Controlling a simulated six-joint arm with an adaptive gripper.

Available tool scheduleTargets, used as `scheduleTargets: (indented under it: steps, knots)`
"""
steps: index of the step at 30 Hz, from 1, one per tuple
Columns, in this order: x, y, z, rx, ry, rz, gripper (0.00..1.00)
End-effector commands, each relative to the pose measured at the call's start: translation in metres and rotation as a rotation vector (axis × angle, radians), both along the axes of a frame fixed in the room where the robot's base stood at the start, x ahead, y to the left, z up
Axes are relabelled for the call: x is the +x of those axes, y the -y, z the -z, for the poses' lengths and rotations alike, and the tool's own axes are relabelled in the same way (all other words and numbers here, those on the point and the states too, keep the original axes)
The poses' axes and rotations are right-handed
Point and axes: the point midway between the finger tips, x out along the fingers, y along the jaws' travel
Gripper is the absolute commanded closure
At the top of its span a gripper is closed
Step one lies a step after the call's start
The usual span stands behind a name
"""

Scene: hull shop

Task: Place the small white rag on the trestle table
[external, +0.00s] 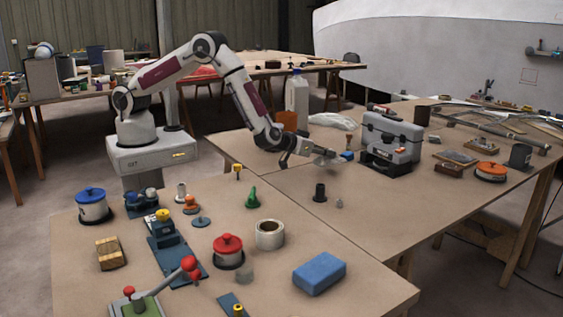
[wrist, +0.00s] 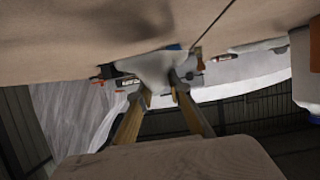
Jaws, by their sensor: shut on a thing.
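The small white rag (wrist: 152,68) is pinched between the fingertips of my gripper (wrist: 163,90) in the wrist view. Its loose cloth spreads beyond the fingers. In the external view my gripper (external: 318,154) is low over the wooden table (external: 425,205) at the right, left of the grey toolbox. The rag (external: 327,153) is small and pale at its tip there. I cannot tell whether the rag touches the tabletop.
The grey toolbox (external: 391,137) stands just right of my gripper. A white jug (external: 296,97), an orange block (external: 288,121) and a white bundle (external: 333,121) are behind. A dark cylinder (external: 319,193) stands in front. The right table's front right is clear.

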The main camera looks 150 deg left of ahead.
Motion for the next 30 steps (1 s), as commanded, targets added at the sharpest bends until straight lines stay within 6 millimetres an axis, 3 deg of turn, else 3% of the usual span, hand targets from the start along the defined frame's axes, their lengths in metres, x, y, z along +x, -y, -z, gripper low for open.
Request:
scheduleTargets:
  steps: [13,29,30]
  knots:
    - [0.000,0.000,0.035,0.000,-0.002,0.001,1.00]
    - [0.000,0.000,0.040,0.000,0.000,0.000,1.00]
    - [0.000,0.000,0.040,0.000,0.000,0.000,0.77]
